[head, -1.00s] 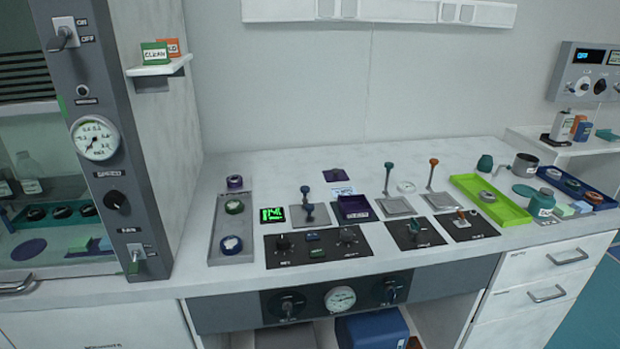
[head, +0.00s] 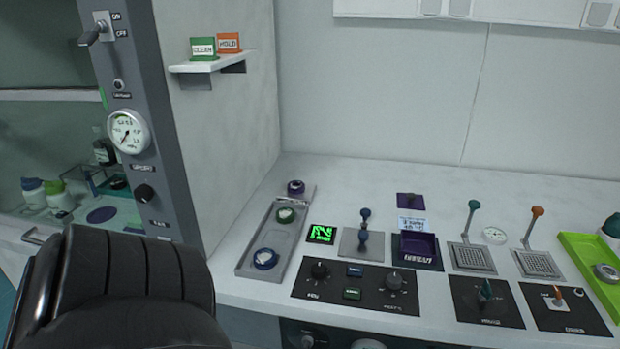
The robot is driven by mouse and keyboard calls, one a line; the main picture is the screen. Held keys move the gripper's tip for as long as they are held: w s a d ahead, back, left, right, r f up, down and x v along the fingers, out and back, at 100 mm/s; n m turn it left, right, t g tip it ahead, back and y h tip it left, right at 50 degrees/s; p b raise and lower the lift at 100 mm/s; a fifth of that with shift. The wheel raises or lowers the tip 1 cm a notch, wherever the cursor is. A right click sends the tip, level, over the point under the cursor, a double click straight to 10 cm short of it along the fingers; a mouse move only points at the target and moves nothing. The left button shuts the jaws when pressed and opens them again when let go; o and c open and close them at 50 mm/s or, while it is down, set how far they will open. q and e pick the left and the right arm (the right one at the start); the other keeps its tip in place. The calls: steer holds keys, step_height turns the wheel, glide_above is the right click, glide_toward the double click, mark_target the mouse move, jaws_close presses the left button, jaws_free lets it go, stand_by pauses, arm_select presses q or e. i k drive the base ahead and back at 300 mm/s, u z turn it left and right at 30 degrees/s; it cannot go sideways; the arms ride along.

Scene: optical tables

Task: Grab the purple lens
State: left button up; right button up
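The purple lens (head: 296,187), a small dark purple ring, sits at the far end of the grey tray (head: 250,253) on the white bench, in the head view. A green-ringed lens (head: 286,214) and a blue-ringed lens (head: 266,258) sit nearer in the same tray. My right gripper is not in view either.
A green display (head: 321,233), a blue-knobbed lever (head: 365,229) and a purple box (head: 416,245) stand right of the tray. A control panel (head: 335,290) lies in front. A grey cabinet column (head: 170,190) rises at left, with a small shelf (head: 212,64) above.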

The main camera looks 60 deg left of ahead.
mark_target(296, 187)
steer(key=u, duration=2.15)
